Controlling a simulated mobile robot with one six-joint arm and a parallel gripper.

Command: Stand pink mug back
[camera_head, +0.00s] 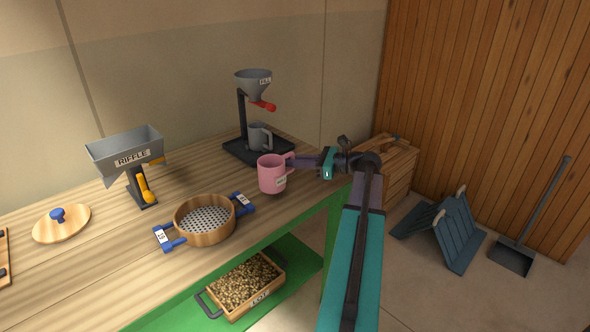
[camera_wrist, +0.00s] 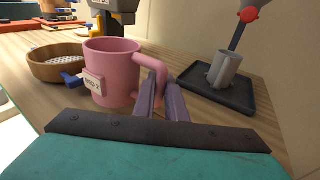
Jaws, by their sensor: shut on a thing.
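The pink mug (camera_head: 272,174) is upright at the right part of the wooden bench, near its front edge. It carries a small white label and its handle points toward my gripper. In the wrist view the pink mug (camera_wrist: 112,72) shows left of centre. My gripper (camera_head: 296,161) reaches in from the right and is shut on the mug's handle. In the wrist view the fingers of my gripper (camera_wrist: 160,98) close around the lower part of the handle. I cannot tell whether the mug's base touches the bench.
A grey mug (camera_head: 257,138) stands on the dark tray of a funnel stand (camera_head: 242,112) behind the pink mug. A round sieve (camera_head: 205,232) with blue handles lies front-left. The riffle hopper (camera_head: 125,155) and a wooden lid (camera_head: 61,228) are farther left. Bare bench (camera_head: 105,280) lies at front left.

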